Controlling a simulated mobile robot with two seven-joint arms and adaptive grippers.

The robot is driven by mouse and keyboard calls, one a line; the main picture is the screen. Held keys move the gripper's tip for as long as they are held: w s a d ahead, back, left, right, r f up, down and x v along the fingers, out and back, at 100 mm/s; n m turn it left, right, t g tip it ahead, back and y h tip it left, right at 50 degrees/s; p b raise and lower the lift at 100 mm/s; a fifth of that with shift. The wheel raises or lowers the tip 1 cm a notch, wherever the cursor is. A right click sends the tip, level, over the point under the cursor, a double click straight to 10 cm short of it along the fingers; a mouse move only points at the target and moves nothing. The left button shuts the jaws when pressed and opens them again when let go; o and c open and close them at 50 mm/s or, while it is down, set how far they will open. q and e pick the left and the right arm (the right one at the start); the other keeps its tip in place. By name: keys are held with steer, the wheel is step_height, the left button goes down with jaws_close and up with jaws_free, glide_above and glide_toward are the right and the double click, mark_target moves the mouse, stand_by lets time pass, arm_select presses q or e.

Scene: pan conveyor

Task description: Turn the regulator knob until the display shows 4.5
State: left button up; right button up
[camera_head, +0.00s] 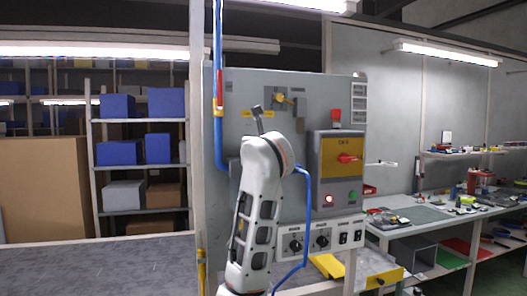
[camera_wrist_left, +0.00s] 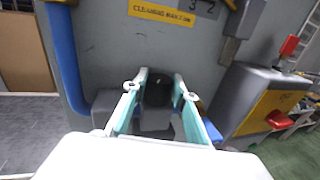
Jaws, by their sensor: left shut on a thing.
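The regulator knob (camera_wrist_left: 158,93) is a dark, rounded part on the grey panel, seen in the left wrist view. My left gripper (camera_wrist_left: 160,78) has its two fingers on either side of the knob and is shut on it. In the head view my white left arm stands in front of the panel and hides the knob and the gripper. My right gripper is not in view.
A blue hose (camera_head: 219,140) runs down the panel's left side. A control box (camera_head: 336,150) with a red rotary switch (camera_head: 348,158) sits right of my arm. A workbench (camera_head: 425,214) with tools stands at the right.

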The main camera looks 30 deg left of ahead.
arm_select(q)
steer(key=shift+s+a+m+t+h+b, duration=0.2)
steer(key=shift+m+t+h, duration=0.4)
steer(key=shift+m+h, duration=0.5)
steer(key=shift+w+a+m+t+h+b, duration=0.1)
steer(key=shift+m+t+h+b, duration=0.4)
steer(key=shift+h, duration=1)
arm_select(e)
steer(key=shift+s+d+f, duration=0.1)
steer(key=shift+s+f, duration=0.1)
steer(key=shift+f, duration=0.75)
arm_select(q)
steer(key=shift+m, duration=0.3)
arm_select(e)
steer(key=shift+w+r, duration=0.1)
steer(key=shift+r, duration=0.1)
arm_select(q)
steer(key=o, duration=1)
steer(key=shift+o, duration=0.6)
steer(key=v, duration=1.2)
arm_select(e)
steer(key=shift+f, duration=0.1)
arm_select(q)
steer(key=shift+a, duration=0.1)
